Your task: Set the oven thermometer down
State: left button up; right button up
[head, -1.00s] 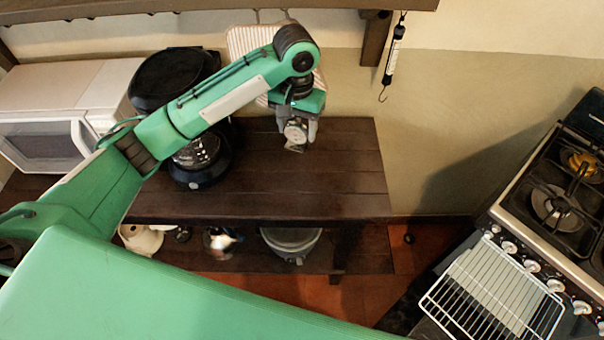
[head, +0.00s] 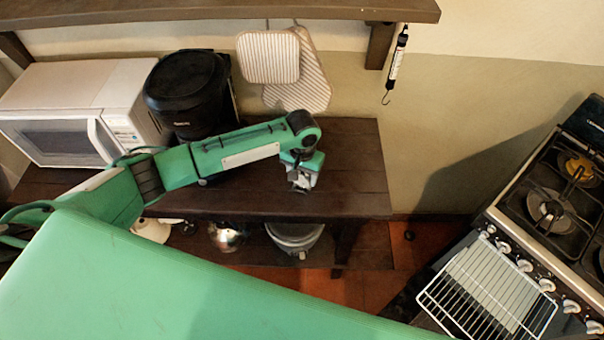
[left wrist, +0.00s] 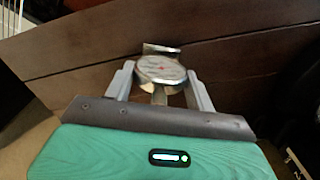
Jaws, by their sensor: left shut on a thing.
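My left gripper (head: 301,186) is over the front part of the dark wooden shelf top (head: 352,170), right of the coffee maker. In the left wrist view its two grey fingers (left wrist: 160,86) are shut on the oven thermometer (left wrist: 161,69), a round metal dial with a flat metal piece at its far edge. The dial faces the wrist camera, with dark planks just beyond it. I cannot tell whether it touches the wood. In the head view the thermometer is mostly hidden by the gripper. My right gripper is not in view.
A black coffee maker (head: 189,92) and a white microwave (head: 82,112) stand to the left. Striped pot holders (head: 268,57) hang on the wall behind. A hanging scale (head: 396,62) and a stove (head: 549,220) are at the right. The shelf top's right end is clear.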

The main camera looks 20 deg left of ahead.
pick_arm(q)
jog(key=shift+f, duration=0.45)
jog(key=o, duration=1)
jog(key=shift+f, duration=0.15)
notch_tip(320, 180, up, 12)
jog(key=shift+r+b, duration=0.2)
jog(key=shift+b, duration=1.05)
